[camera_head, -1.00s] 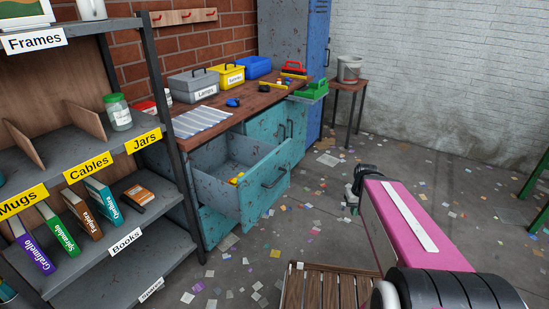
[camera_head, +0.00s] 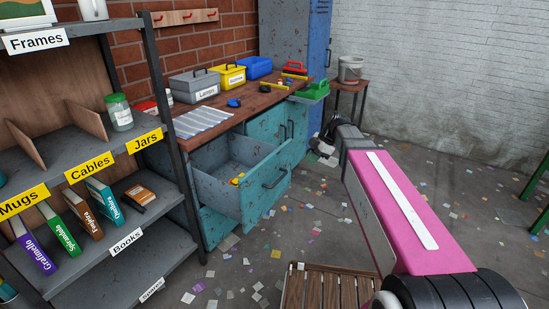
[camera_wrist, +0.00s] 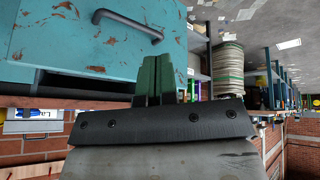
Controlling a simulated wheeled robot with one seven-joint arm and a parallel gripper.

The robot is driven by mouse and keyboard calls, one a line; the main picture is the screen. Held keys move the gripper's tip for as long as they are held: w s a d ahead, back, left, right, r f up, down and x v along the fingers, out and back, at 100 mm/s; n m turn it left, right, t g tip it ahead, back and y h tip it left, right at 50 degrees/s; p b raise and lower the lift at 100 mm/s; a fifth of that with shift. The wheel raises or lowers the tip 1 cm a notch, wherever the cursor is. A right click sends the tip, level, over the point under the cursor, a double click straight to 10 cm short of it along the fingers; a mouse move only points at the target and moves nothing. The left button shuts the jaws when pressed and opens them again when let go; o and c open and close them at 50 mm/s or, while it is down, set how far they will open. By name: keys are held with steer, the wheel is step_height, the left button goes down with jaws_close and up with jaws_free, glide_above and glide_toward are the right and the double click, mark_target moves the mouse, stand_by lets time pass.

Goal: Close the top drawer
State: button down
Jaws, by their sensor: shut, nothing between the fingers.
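The top drawer (camera_head: 225,172) stands pulled out from the teal workbench cabinet in the head view, with a small yellow item (camera_head: 237,180) inside. Its teal front carries a dark bar handle (camera_head: 275,178). In the wrist view, which looks upside down, a worn teal front (camera_wrist: 75,45) with a dark bar handle (camera_wrist: 128,24) fills the upper left. My gripper (camera_wrist: 158,78) shows there with its green fingers shut and empty, apart from the handle. In the head view my gripper (camera_head: 322,148) is to the right of the open drawer, beyond its front; its fingertips are hard to make out.
The wooden worktop (camera_head: 245,100) holds several toolboxes and small items. A labelled shelf (camera_head: 95,160) stands close on the left of the drawer. A stool with a bucket (camera_head: 350,70) is at the back. A slatted wooden piece (camera_head: 325,288) is low in front. Paper scraps litter the open floor.

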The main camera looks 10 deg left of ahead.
steer(key=w+a+r+n+y, duration=0.1)
steer(key=a+r+n+y, duration=0.1)
steer(key=a+r+n, duration=0.45)
glide_toward(268, 164)
steer(key=shift+n+g, duration=0.25)
steer(key=shift+g, duration=0.15)
steer(key=shift+w+x, duration=0.2)
steer(key=shift+x, duration=2.5)
steer(key=shift+a, duration=0.15)
steer(key=w+a, duration=0.4)
steer(key=a, duration=0.7)
steer(key=w+a, duration=0.5)
steer(key=a, duration=0.6)
